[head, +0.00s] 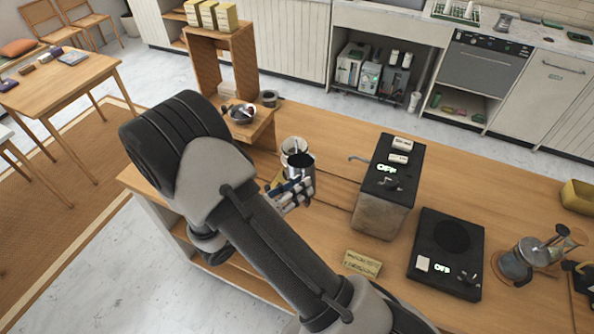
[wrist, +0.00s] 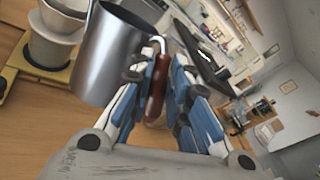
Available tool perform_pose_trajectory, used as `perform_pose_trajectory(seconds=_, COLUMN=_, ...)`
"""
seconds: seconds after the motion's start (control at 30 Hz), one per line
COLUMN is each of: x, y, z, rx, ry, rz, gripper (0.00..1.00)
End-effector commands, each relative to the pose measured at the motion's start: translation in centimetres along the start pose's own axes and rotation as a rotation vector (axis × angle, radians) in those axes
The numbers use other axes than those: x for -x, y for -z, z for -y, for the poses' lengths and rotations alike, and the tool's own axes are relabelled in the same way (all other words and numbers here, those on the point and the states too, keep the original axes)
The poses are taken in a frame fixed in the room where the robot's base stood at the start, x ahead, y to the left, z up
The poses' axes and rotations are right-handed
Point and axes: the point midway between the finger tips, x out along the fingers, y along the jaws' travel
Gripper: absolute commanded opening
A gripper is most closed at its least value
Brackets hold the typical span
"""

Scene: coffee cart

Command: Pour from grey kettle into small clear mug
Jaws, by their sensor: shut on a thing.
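The grey kettle (head: 302,160) is a shiny metal vessel, which fills the upper left of the wrist view (wrist: 108,55). Its red-brown handle (wrist: 157,80) is between the blue-padded fingers of my gripper (wrist: 165,75). My gripper, also in the head view (head: 297,190), is shut on this handle and holds the kettle over the wooden counter. The kettle looks tilted in the wrist view, but that camera is itself tilted. I cannot pick out the small clear mug with certainty. A pale, cup-like vessel (head: 292,147) shows just behind the kettle in the head view, partly hidden by it.
A black-topped machine (head: 385,190) and a flat black plate unit (head: 447,252) stand to the right, both showing "OFF". A glass vessel (head: 515,266) stands farther right. In the wrist view, a white cone dripper (wrist: 55,20) is beside the kettle. A small sign (head: 362,263) lies near the front.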

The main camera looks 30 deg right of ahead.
Motion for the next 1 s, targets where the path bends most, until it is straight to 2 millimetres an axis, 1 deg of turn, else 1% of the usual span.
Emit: perform_pose_trajectory(seconds=1.0, x=-0.1, y=3.0, z=-1.1, rx=-0.130, ry=0.029, rz=0.090, gripper=0.00)
